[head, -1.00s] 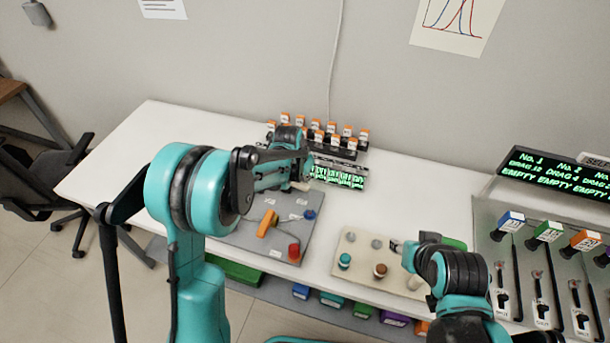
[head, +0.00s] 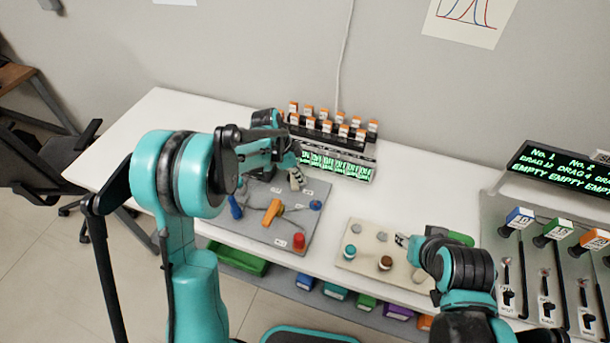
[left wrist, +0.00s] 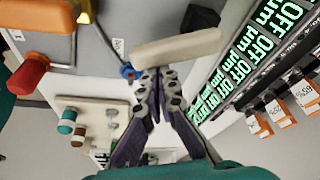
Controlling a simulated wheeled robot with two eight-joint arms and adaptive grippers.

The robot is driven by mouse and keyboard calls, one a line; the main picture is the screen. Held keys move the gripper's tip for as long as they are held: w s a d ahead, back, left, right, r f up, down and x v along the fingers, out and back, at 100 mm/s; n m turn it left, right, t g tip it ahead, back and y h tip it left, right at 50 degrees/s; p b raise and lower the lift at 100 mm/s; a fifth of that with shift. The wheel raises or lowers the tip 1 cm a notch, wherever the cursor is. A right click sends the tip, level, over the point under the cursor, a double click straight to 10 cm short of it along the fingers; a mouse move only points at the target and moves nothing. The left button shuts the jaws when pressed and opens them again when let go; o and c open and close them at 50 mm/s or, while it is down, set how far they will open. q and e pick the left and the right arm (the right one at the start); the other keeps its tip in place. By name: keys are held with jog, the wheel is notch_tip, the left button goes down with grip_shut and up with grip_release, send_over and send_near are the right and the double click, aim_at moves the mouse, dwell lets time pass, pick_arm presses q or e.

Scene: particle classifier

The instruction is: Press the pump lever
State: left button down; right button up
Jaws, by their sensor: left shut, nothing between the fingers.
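A pale beige bar handle (head: 296,179) on a dark stem, which may be the pump lever, stands over the grey panel (head: 262,190). My left gripper (head: 288,160) is shut and empty right by it. In the left wrist view the shut fingertips (left wrist: 155,76) sit at the near side of the beige bar (left wrist: 178,47); I cannot tell if they touch it. An orange lever (head: 272,212), a red knob (head: 299,241) and blue knobs (head: 236,207) are on the same panel. My right gripper (head: 402,240) is at the beige board; its fingers are too small to read.
Behind the panel are a green-lit display strip (head: 335,166) and a rack of orange-capped vials (head: 325,126). The beige board (head: 350,266) carries teal and brown knobs. A dispenser panel (head: 520,275) stands at the right. The table's left end (head: 150,125) is clear.

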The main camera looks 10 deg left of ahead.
aim_at(295, 183)
pick_arm(q)
jog(key=shift+s+a+m+g, duration=0.25)
jog(key=shift+a+m+g, duration=0.35)
jog(key=shift+m, duration=0.6)
jog(key=shift+s+a, duration=0.2)
jog(key=shift+a, duration=0.6)
pick_arm(e)
jog(key=shift+d+f, duration=0.1)
pick_arm(q)
jog(key=shift+d, duration=0.45)
jog(key=d, duration=0.3)
jog(key=shift+s, duration=0.3)
jog(key=p+v, duration=0.2)
jog(key=v, duration=0.6)
jog(key=shift+w+r, duration=0.15)
jog(key=shift+r, duration=0.2)
jog(key=shift+a+r+p, duration=0.2)
jog(key=shift+r+p, duration=0.15)
jog(key=shift+r, duration=0.25)
pick_arm(e)
jog(key=r, duration=0.1)
jog(key=s+r, duration=0.1)
jog(key=r, duration=0.1)
